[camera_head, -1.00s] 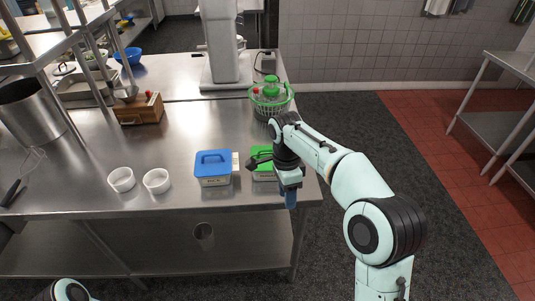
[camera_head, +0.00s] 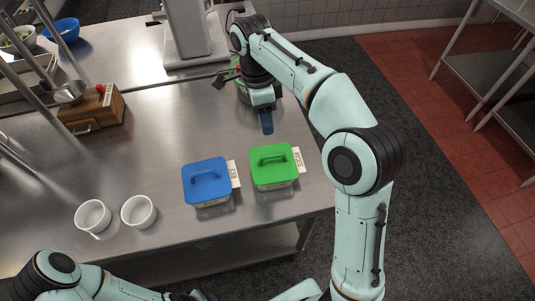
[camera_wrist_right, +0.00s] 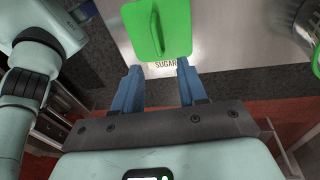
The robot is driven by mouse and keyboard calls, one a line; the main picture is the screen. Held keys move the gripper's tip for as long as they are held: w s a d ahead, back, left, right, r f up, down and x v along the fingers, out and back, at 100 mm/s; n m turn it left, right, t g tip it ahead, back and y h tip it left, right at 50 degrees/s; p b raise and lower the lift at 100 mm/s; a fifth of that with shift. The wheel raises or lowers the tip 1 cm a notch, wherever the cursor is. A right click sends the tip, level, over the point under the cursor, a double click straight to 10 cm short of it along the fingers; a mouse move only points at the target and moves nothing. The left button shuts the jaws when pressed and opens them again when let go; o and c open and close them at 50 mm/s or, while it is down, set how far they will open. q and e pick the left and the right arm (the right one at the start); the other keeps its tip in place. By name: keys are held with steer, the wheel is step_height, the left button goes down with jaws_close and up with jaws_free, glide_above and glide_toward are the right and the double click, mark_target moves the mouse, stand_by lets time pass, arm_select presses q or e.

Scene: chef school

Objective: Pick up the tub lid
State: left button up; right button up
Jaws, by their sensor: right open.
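A tub with a green lid (camera_head: 273,164) stands on the steel table near its right edge. My right gripper (camera_head: 266,122) is open and empty, above the table beyond the green lid. In the right wrist view its two blue fingers (camera_wrist_right: 158,68) are apart, with the green lid ahead of them. My left gripper is only partly visible, if at all, at the bottom edge.
Two white bowls (camera_head: 138,211) stand left of the blue-lidded tub. A wooden box (camera_head: 92,112) and a large grey-white appliance (camera_head: 186,35) stand farther back. A green basket (camera_head: 238,66) is partly hidden behind my right arm. The middle of the table is clear.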

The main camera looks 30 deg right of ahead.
steer(key=b, duration=0.1)
glide_above(273, 155)
steer(key=w, duration=0.1)
step_height(273, 155, down, 5)
step_height(273, 155, down, 2)
steer(key=shift+w+a+f+b, duration=0.1)
steer(key=shift+w+a+b, duration=0.05)
steer(key=shift+b, duration=0.2)
steer(key=f, duration=0.2)
steer(key=s+f+b, duration=0.1)
steer(key=f, duration=0.1)
steer(key=shift+f, duration=0.15)
arm_select(q)
steer(key=s+f, duration=0.3)
steer(key=f, duration=0.1)
steer(key=shift+s, duration=0.2)
arm_select(e)
jaws_close()
